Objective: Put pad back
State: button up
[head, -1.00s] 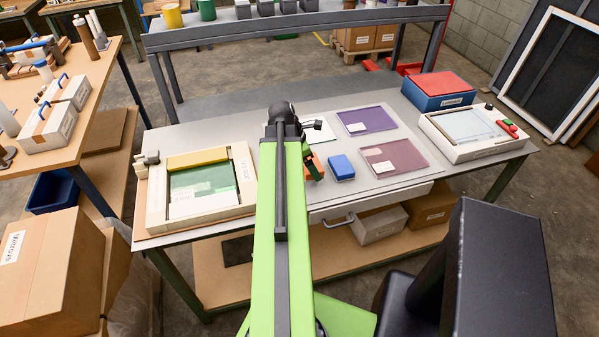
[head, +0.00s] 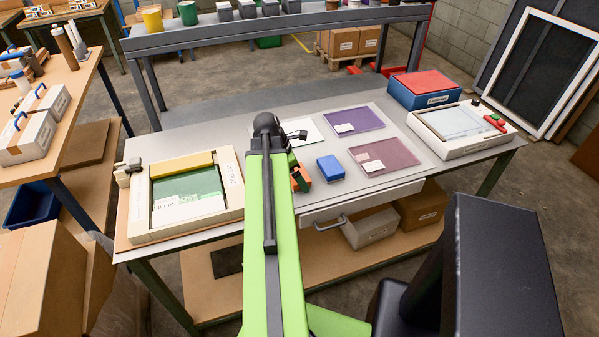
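A small blue block, which looks like the pad (head: 330,168), lies on the grey table between the clear and purple sheets and the front edge. My green arm reaches out over the table from the bottom of the view. My gripper (head: 302,179) shows as an orange and dark part just left of the blue pad, with a small gap between them in the picture. Most of the gripper is hidden behind my arm, so its fingertips and anything between them cannot be made out.
A framed press (head: 228,205) with a green sheet stands at the left. Purple sheets (head: 400,157) lie right of the pad. A white framed tray (head: 440,140) and a blue box with a red top (head: 392,93) stand at the right. A drawer handle (head: 330,222) juts from the front.

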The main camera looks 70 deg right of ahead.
jog(key=shift+r+p, duration=0.6)
jog(key=p+v, duration=1)
jog(key=v, duration=0.1)
